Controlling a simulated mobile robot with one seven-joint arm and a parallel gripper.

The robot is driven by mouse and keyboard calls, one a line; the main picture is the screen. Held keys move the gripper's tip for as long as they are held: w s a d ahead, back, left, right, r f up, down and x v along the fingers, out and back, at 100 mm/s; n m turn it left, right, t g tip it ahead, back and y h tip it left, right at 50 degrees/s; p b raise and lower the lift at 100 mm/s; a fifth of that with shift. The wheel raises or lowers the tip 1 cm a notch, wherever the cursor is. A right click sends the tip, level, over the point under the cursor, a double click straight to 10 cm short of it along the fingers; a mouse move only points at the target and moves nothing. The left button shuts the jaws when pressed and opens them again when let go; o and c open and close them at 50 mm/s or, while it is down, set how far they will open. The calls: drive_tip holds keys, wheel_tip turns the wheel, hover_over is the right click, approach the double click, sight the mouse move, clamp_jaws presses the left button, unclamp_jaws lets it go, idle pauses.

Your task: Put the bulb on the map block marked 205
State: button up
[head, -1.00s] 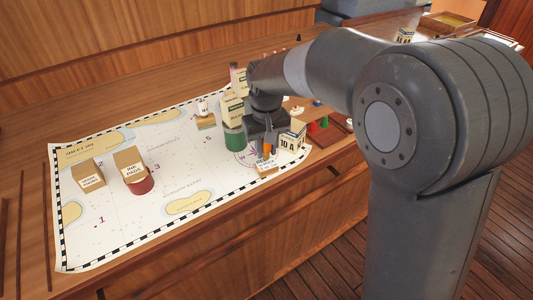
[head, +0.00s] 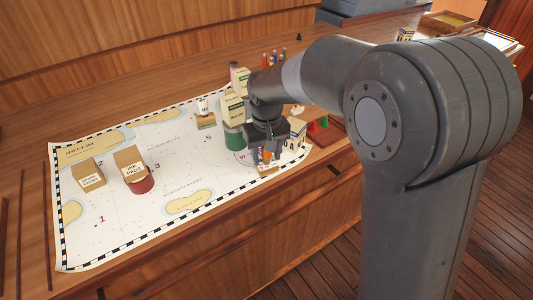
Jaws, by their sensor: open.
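My gripper (head: 267,152) points down over the right end of the chart, with its jaws open. A low tan block (head: 267,170) with a pale label lies directly under it, and a small pale and orange shape (head: 264,157) shows between the fingers. I cannot tell for sure whether that shape is the bulb. Another small block (head: 206,122) with a white piece on it stands farther back on the chart. No marking 205 is readable on either block. The fingers hide part of the near block's top.
The chart (head: 110,225) covers the wooden desk. Boxes stand close left of the arm on a green can (head: 233,142), and a labelled box (head: 297,132) stands close right. Two tan boxes (head: 90,174) (head: 129,160), one on a red can, stand left. The chart's front middle is clear.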

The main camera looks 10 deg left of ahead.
wheel_tip(320, 180, up, 12)
drive_tip(key=shift+r, duration=0.1)
drive_tip(key=shift+d+r, duration=0.1)
drive_tip(key=shift+r, duration=0.05)
drive_tip(key=s+d+r+m+t, duration=0.1)
drive_tip(key=s+d+r+m, duration=0.2)
drive_tip(key=d, duration=0.6)
drive_tip(key=s+d+f+m+t, duration=0.1)
drive_tip(key=s+d+t, duration=0.1)
drive_tip(key=s+d, duration=0.6)
drive_tip(key=s+d+f+m+t, duration=0.2)
drive_tip(key=s+d, duration=0.7)
drive_tip(key=shift+d+f+t, duration=0.15)
drive_tip(key=shift+f+t, duration=0.15)
